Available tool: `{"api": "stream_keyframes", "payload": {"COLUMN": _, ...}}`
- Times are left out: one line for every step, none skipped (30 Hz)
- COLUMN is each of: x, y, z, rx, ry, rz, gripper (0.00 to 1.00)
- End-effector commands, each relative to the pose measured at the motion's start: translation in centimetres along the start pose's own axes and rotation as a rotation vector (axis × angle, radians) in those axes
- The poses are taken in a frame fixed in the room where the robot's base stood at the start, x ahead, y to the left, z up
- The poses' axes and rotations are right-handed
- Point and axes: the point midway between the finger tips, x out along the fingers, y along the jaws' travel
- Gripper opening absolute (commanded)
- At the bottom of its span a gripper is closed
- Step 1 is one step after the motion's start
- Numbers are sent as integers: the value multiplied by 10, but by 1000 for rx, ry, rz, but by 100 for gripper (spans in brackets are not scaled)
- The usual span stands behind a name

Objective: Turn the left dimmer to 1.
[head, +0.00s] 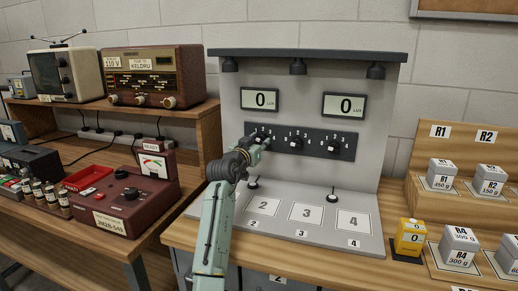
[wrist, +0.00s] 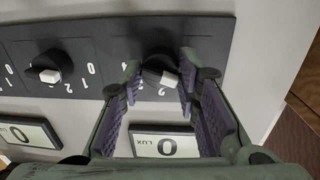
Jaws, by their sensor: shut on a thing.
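The left dimmer (wrist: 155,68) is a round black knob with a white pointer block, on the dark dimmer strip (wrist: 110,40). My gripper (wrist: 158,80) has its two fingers on either side of this knob in the wrist view and is shut on it. A 2 shows by the pointer; the fingers hide much of the scale, so I cannot tell the exact setting. In the head view my gripper (head: 250,148) covers most of the left dimmer. The left display (head: 260,100) reads 0 lux.
The middle dimmer (head: 296,143) and right dimmer (head: 334,147) sit on the same strip to the right. The right display (head: 344,106) reads 0. Small levers and numbered plates lie below. A yellow block (head: 410,236) stands right of the panel; a dark red device (head: 125,200) stands left.

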Motion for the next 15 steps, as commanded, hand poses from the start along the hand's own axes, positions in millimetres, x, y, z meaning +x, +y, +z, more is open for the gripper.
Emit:
{"api": "stream_keyframes", "payload": {"x": 0, "y": 0, "z": 4, "rx": 36, "ry": 1, "rz": -1, "gripper": 2}}
{"api": "stream_keyframes", "payload": {"x": 0, "y": 0, "z": 4, "rx": 59, "ry": -1, "rz": -1, "gripper": 2}}
{"api": "stream_keyframes", "payload": {"x": 0, "y": 0, "z": 4, "rx": 92, "ry": -3, "rz": -2, "gripper": 2}}
{"api": "stream_keyframes", "payload": {"x": 0, "y": 0, "z": 3, "rx": 116, "ry": -5, "rz": -2, "gripper": 2}}
{"api": "stream_keyframes", "payload": {"x": 0, "y": 0, "z": 3, "rx": 140, "ry": -7, "rz": -3, "gripper": 2}}
{"api": "stream_keyframes", "payload": {"x": 0, "y": 0, "z": 3, "rx": 172, "ry": -9, "rz": -3, "gripper": 2}}
{"api": "stream_keyframes", "payload": {"x": 0, "y": 0, "z": 3, "rx": 194, "ry": -11, "rz": -4, "gripper": 2}}
{"api": "stream_keyframes", "payload": {"x": 0, "y": 0, "z": 2, "rx": 217, "ry": -12, "rz": -4, "gripper": 2}}
{"api": "stream_keyframes", "payload": {"x": 0, "y": 0, "z": 2, "rx": 247, "ry": -14, "rz": -4, "gripper": 2}}
{"api": "stream_keyframes", "payload": {"x": 0, "y": 0, "z": 2, "rx": 267, "ry": -16, "rz": -5, "gripper": 2}}
{"api": "stream_keyframes", "payload": {"x": 0, "y": 0, "z": 2, "rx": 288, "ry": -18, "rz": -5, "gripper": 2}}
{"api": "stream_keyframes", "payload": {"x": 0, "y": 0, "z": 2, "rx": 313, "ry": -20, "rz": -5, "gripper": 2}}
{"api": "stream_keyframes", "payload": {"x": 0, "y": 0, "z": 2, "rx": 331, "ry": -22, "rz": -5, "gripper": 2}}
{"api": "stream_keyframes", "payload": {"x": 0, "y": 0, "z": 1, "rx": 349, "ry": -23, "rz": -5, "gripper": 2}}
{"api": "stream_keyframes", "payload": {"x": 0, "y": 0, "z": 1, "rx": 370, "ry": -24, "rz": -5, "gripper": 2}}
